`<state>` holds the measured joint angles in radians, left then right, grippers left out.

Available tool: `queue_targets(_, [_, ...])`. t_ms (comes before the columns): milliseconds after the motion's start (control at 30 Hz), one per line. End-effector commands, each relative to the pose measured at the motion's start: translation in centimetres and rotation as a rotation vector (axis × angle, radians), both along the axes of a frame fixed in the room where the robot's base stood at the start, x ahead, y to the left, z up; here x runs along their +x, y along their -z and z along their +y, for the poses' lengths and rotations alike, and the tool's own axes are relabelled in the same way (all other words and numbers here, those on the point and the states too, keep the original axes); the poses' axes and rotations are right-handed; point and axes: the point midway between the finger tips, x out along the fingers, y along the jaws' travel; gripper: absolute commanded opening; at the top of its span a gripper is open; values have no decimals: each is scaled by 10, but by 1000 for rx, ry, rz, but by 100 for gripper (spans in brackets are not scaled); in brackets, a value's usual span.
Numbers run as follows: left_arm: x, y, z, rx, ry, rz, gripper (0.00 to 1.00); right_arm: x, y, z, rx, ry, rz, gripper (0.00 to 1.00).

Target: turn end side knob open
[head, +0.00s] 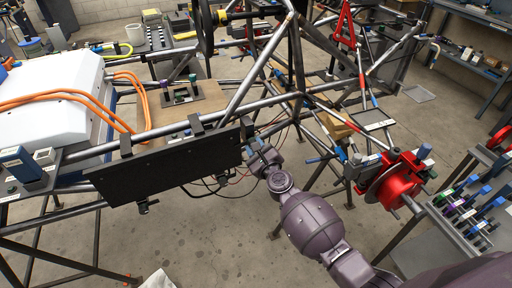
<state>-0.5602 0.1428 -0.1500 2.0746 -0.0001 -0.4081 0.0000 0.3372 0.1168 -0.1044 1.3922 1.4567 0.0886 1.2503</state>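A black flat panel (165,172) is mounted on the near side of the grey tube chassis (225,82). My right arm comes in from the lower right, and its gripper (256,150) is at the right end of this panel. The gripper is small and partly hidden against dark parts, so I cannot tell whether its fingers are open, shut or touching anything. No end side knob is clearly visible there; the gripper may cover it. A small black fitting (145,206) hangs below the panel's lower edge. My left gripper is not in view.
Loose dark and red wires (215,183) hang under the panel near my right gripper. A white box (50,95) with orange cables lies on the chassis at left. A red disc assembly (395,182) and a tool cart (465,225) stand at right. Concrete floor shows below.

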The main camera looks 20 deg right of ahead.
Motion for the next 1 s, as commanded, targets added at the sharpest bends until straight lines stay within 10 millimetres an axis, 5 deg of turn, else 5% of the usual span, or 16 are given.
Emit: queue_targets(1000, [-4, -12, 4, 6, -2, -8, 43, 0, -3, -1, -958, 1, -91, 9])
